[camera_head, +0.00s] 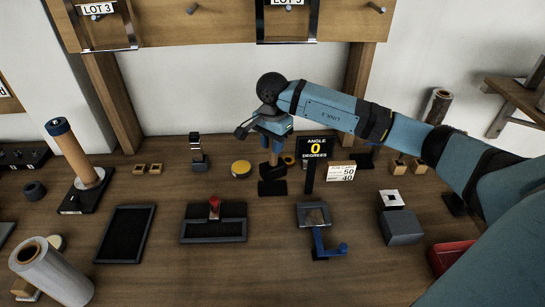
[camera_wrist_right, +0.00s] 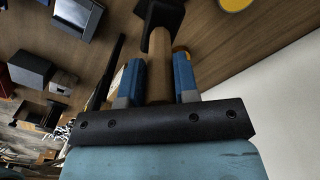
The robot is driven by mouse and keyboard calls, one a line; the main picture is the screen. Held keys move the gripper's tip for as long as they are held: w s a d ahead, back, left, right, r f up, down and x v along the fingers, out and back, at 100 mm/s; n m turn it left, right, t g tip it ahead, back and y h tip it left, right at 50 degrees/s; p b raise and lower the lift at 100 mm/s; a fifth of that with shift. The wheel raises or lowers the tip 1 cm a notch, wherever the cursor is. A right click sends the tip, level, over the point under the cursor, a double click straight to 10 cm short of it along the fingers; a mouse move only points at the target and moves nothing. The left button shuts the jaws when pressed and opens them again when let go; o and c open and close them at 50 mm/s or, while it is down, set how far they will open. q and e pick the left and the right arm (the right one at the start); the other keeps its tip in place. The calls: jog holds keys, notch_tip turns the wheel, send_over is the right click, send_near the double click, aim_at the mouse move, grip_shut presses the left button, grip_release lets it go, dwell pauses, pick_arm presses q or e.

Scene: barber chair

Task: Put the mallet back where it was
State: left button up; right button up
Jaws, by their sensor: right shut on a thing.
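The mallet (camera_head: 274,158) has a wooden handle and hangs head down below my right gripper (camera_head: 272,143), near the middle of the bench. In the right wrist view the handle (camera_wrist_right: 158,82) runs between the two blue fingers of my right gripper (camera_wrist_right: 157,68). The fingers are shut on it, and the black head (camera_wrist_right: 162,14) lies beyond the tips. Black blocky parts (camera_head: 272,187) show at the mallet's lower end; I cannot tell whether they are all its head or partly a base under it. My left gripper is not in view.
An angle display (camera_head: 316,148) stands just right of the mallet, with a white sign (camera_head: 341,171) beside it. A yellow disc (camera_head: 241,168) lies to the left. A black tray with a red knob (camera_head: 214,207) and a blue-handled device (camera_head: 318,240) sit in front.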

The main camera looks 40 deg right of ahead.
aim_at(273, 157)
jog(key=shift+f, duration=2.6)
jog(key=shift+f, duration=0.15)
jog(key=o, duration=0.9)
notch_tip(273, 157, up, 12)
jog(key=shift+r, duration=0.2)
jog(key=shift+a+f, duration=0.1)
